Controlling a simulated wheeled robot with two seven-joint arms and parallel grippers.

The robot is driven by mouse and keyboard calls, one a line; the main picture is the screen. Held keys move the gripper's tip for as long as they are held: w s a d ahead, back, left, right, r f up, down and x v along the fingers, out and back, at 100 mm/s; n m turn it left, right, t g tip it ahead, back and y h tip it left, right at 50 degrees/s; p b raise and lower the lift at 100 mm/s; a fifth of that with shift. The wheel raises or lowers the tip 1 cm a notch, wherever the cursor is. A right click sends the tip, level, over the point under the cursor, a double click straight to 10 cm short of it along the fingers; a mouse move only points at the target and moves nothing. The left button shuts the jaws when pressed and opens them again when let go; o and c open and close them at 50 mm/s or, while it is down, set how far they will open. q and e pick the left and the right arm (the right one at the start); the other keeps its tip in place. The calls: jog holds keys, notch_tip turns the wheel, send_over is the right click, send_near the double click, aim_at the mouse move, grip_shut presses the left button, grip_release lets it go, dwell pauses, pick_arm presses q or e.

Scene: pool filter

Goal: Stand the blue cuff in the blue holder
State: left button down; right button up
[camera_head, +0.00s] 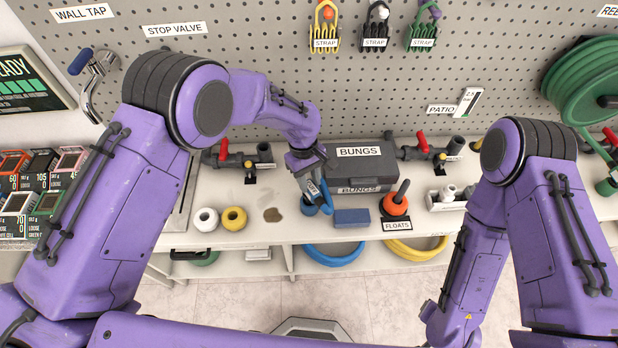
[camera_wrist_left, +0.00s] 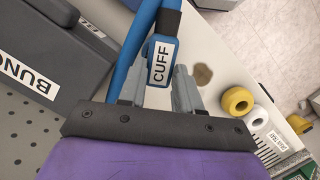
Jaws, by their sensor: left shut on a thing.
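The blue cuff (camera_head: 327,197) is at my left gripper (camera_head: 316,190), over the white counter in front of the grey bungs box. In the left wrist view the blue cuff (camera_wrist_left: 136,48) carries a white CUFF tag and sits between the fingertips of my left gripper (camera_wrist_left: 158,88), which is shut on it. Its lower end is hard to make out in the head view. A flat blue block (camera_head: 352,217) lies on the counter just right of the cuff; I cannot tell if it is the blue holder. My right gripper is out of view.
The bungs box (camera_head: 372,160) stands behind the gripper. An orange float (camera_head: 395,205) is to the right. A white ring (camera_head: 206,219), a yellow ring (camera_head: 234,218) and a brown wet patch (camera_head: 272,215) are to the left. The counter's front edge is close.

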aim_at(309, 184)
pick_arm(q)
jog(key=shift+w+a+b+x, duration=0.15)
jog(key=shift+b+x, duration=0.3)
jog(key=shift+x, duration=0.4)
jog(key=shift+w+a+b+x, duration=0.1)
jog(key=shift+b+x, duration=0.35)
jog(key=shift+x, duration=0.35)
jog(key=c, duration=0.7)
grip_release()
jog(key=shift+f, duration=0.1)
jog(key=p+v, duration=0.4)
jog(key=v, duration=0.1)
jog(key=shift+s, duration=0.1)
jog(key=b+v, duration=0.2)
jog(key=v, duration=0.8)
jog(key=shift+r+b, duration=0.35)
jog(key=shift+b, duration=0.05)
